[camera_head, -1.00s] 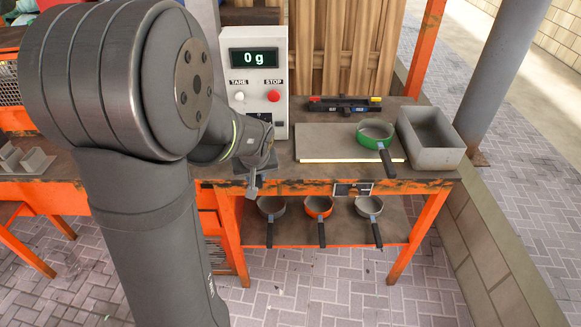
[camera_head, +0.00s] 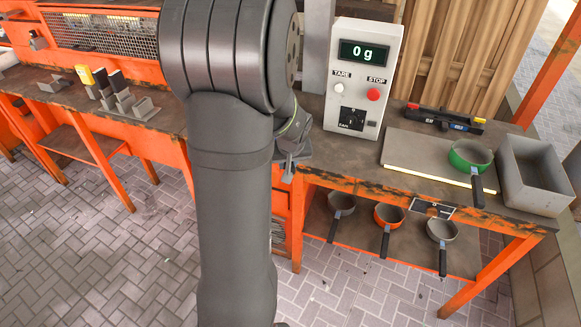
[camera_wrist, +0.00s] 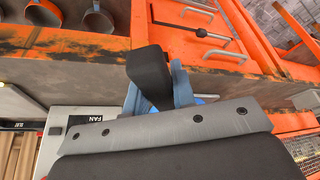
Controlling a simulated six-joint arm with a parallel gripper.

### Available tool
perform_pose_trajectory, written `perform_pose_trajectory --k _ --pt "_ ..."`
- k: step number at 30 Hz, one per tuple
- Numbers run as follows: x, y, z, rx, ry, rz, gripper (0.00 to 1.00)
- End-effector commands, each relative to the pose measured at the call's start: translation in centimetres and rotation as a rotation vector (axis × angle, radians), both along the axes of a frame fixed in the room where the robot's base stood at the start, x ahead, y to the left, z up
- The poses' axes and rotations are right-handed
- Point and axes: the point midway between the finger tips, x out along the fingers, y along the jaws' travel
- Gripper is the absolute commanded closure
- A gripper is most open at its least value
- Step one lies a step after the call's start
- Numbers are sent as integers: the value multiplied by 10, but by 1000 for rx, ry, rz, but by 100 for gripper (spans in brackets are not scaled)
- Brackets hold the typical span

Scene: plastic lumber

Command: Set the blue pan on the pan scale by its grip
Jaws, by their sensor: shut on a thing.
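In the wrist view my gripper (camera_wrist: 158,98) is shut on a black grip (camera_wrist: 150,70). A small bright blue patch (camera_wrist: 207,98) shows beside the fingers; it may be the blue pan, whose body is otherwise hidden behind my gripper. In the head view my arm hides most of the gripper (camera_head: 290,165) and the held thing, left of the scale. The scale's upright grey box (camera_head: 362,80) reads 0 g and has TARE and STOP buttons. To its right lies a flat grey plate (camera_head: 415,160) with a lit front edge. A green pan (camera_head: 468,155) is at its right end.
A grey open bin (camera_head: 538,175) stands right of the plate, a black level-like tool (camera_head: 445,118) behind it. Grey, orange and grey pans (camera_head: 388,215) hang or lie below the bench top; I cannot tell which. Grey blocks (camera_head: 130,103) sit on the left bench.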

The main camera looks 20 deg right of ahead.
Motion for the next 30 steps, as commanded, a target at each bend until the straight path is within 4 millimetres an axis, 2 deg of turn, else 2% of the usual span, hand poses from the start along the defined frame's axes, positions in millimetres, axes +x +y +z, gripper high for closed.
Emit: perform_pose_trajectory --k 30 --pt "100 -27 -7 -1 -1 1 100"
